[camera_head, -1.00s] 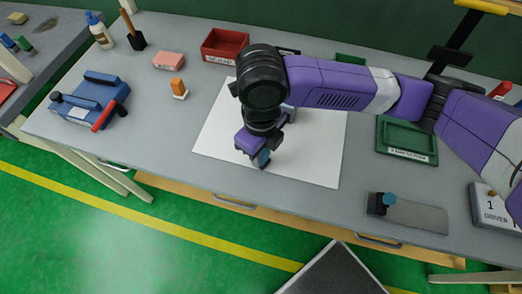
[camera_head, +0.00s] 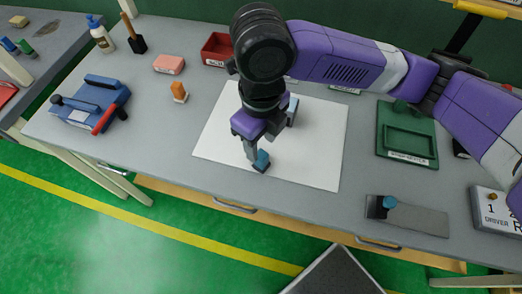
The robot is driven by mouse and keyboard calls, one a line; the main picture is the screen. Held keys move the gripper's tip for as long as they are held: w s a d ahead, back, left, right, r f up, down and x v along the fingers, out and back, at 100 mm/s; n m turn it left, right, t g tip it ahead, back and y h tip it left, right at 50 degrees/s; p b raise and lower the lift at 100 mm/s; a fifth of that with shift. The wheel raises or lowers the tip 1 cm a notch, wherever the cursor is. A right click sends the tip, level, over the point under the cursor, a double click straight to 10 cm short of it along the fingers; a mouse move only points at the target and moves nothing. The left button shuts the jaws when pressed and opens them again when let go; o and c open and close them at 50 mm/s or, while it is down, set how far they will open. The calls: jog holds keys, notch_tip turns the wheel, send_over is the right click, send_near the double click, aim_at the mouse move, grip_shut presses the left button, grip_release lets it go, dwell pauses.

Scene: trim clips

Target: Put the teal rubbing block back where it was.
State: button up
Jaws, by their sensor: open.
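The teal rubbing block (camera_head: 261,161) sits on the white sheet (camera_head: 318,160) near the middle of the bench. My gripper (camera_head: 271,135) is above the sheet, just up and right of the block in the picture, with its jaws apart and nothing seen between them. One finger comes down right beside the block's upper end; whether it touches cannot be told. Part of the sheet is hidden by my gripper and arm.
A labelled green tray (camera_head: 433,130) stands empty to the right. A grey plate with a dark teal knob (camera_head: 420,215) lies at the front right. A red bin (camera_head: 212,54), a pink block (camera_head: 169,64), an orange-handled piece (camera_head: 179,91) and a blue device (camera_head: 90,100) stand left. The sheet's right half is clear.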

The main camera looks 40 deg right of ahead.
aim_at(262, 154)
jog(key=shift+r, duration=2.75)
jog(key=shift+s, duration=0.1)
